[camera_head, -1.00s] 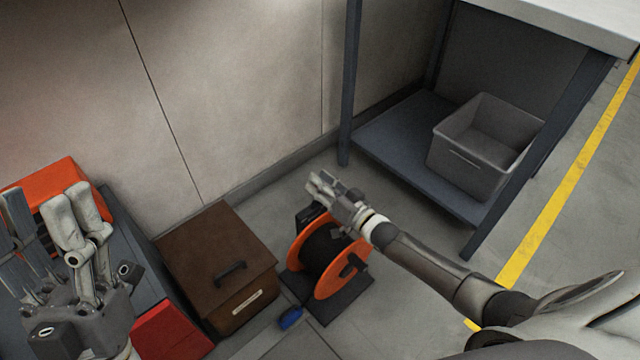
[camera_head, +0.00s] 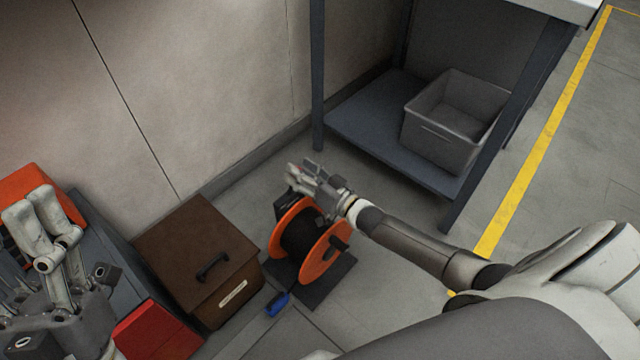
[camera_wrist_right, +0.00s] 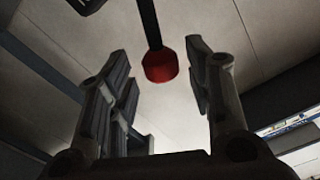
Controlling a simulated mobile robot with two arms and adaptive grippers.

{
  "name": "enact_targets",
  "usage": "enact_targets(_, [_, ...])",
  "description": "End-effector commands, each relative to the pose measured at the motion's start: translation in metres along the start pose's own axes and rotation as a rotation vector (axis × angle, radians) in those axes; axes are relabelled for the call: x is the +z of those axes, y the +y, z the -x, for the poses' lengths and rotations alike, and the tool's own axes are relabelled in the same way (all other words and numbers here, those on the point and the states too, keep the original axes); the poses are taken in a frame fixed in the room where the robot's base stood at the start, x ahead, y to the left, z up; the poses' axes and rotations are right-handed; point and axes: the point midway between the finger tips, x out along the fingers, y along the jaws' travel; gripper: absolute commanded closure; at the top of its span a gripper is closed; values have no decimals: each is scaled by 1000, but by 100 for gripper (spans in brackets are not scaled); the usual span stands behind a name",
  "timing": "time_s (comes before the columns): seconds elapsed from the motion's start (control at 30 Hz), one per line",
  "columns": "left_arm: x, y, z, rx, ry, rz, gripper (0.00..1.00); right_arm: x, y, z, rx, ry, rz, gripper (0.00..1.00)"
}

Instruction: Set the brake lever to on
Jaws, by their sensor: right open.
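In the right wrist view a red knob (camera_wrist_right: 160,66) on a dark rod (camera_wrist_right: 149,22) shows between and beyond my fingers; I take it for the brake lever's end. My right gripper (camera_wrist_right: 155,90) is open, with a finger on each side of the knob's place in the picture and no visible contact. In the head view my right gripper (camera_head: 299,181) is above the cable reel (camera_head: 311,240), which has orange flanges. The lever is mostly hidden there by the gripper. My left gripper (camera_head: 35,228) is at the left edge, partly cut off; its opening is unclear.
A brown box (camera_head: 190,247) with a black handle stands left of the reel. A blue plug (camera_head: 278,303) lies at the reel's front. A shelf (camera_head: 372,138) with a grey bin (camera_head: 432,140) stands behind, right. A red box (camera_head: 158,330) is at lower left. The wall is close behind.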

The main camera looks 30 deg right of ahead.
Motion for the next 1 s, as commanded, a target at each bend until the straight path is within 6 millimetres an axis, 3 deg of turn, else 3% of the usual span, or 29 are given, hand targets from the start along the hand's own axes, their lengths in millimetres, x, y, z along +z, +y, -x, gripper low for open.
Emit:
enact_targets(0.3, [0,0,0,0,1,-1,51,2,0,64,2,-4,-1,53])
enact_targets(0.5, [0,0,0,0,1,-1,51,1,0,92,2,-2,-1,53])
enact_targets(1.0, [-1,0,0,0,2,-2,51,0,0,102,1,0,-1,53])
